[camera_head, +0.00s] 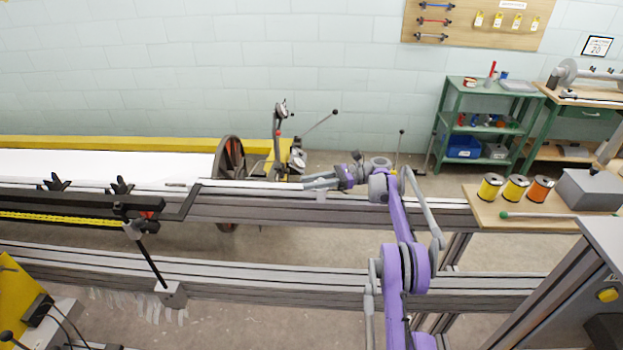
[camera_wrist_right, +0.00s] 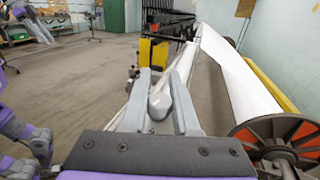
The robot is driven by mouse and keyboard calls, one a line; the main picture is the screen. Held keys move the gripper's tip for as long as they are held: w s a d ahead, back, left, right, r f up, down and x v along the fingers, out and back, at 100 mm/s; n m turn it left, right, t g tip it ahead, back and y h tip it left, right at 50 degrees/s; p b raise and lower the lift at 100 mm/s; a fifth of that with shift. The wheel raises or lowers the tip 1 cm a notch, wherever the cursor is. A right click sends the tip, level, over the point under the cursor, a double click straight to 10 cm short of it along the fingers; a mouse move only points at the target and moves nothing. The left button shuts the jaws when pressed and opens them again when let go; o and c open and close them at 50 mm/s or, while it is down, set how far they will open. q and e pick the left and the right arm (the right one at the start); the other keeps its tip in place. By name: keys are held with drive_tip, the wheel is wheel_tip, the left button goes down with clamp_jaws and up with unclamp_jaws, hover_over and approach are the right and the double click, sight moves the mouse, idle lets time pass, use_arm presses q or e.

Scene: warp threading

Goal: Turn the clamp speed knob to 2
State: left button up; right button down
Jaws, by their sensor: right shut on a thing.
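My right gripper (camera_head: 306,183) reaches left over the grey rails in the head view, its fingers near the wheel of the white warp beam. In the right wrist view its two grey fingers (camera_wrist_right: 160,100) are shut on a light grey rounded piece (camera_wrist_right: 160,104), which shows between them. I cannot tell whether this piece is the clamp speed knob. No dial numbers or pointer are readable.
The warp beam's wheel (camera_head: 229,160) stands close to the left of the fingers. A thin lever (camera_head: 318,124) and a round gauge-like part (camera_head: 297,158) rise behind them. A wooden board (camera_head: 535,215) with thread spools (camera_head: 515,188) lies to the right. A green shelf (camera_head: 480,105) stands at the wall.

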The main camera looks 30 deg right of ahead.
use_arm(q)
drive_tip(key=shift+r, duration=0.15)
idle(0.3)
use_arm(e)
drive_tip(key=c, duration=0.7)
unclamp_jaws()
